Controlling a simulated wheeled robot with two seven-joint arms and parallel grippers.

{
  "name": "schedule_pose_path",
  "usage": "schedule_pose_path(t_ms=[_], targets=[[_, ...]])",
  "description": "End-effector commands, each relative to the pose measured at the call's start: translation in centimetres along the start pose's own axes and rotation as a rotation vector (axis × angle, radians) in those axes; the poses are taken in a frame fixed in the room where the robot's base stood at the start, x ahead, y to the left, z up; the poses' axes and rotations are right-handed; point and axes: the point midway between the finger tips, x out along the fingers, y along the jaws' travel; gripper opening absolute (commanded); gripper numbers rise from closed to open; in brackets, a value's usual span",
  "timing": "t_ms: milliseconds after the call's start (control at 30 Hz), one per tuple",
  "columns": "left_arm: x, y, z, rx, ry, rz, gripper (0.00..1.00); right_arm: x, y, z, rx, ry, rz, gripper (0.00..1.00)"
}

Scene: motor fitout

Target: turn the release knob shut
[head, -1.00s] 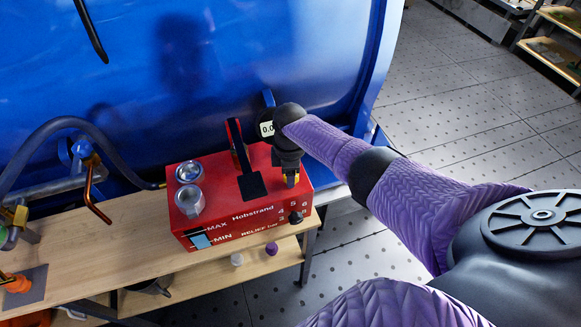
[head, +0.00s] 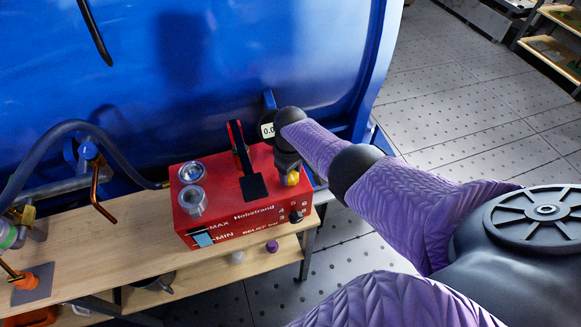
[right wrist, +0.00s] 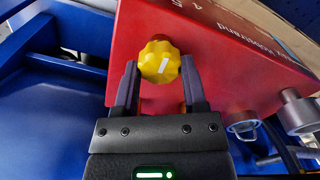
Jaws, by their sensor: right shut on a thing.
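The release knob is a lobed yellow knob (right wrist: 159,61) with a white mark, on the red pump box (head: 232,215). In the head view the knob (head: 292,179) shows near the right end of the box top, partly covered by my gripper. My right gripper (right wrist: 159,80) has one finger on each side of the knob and is shut on it. In the head view the right gripper (head: 290,170) reaches down onto the knob from above. The white mark lies tilted between the fingers. My left gripper is not in view.
A black lever (head: 245,165) and two metal fittings (head: 192,188) stand on the box. A black knob (head: 296,216) is on its front. The box sits on a wooden bench (head: 130,235) against a blue tank (head: 230,70). A hose (head: 110,145) runs along the left.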

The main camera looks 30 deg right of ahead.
Motion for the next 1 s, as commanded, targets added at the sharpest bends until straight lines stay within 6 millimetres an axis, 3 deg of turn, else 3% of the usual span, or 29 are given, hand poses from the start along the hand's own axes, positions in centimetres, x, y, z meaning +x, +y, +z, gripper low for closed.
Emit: schedule_pose_path(t_ms=[700, 733, 867, 1000], targets=[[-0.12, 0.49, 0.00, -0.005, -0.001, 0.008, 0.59, -0.08, 0.04, -0.08, 0.067, 0.003, 0.001, 0.00], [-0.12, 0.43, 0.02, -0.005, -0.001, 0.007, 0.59, -0.08, 0.04, -0.08, 0.067, 0.003, 0.001, 0.59], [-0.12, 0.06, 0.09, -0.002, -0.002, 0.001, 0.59, -0.06, 0.03, -0.06, 0.066, 0.002, 0.001, 0.86], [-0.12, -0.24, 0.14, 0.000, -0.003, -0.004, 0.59, -0.04, 0.02, -0.04, 0.066, 0.001, 0.001, 0.90]])
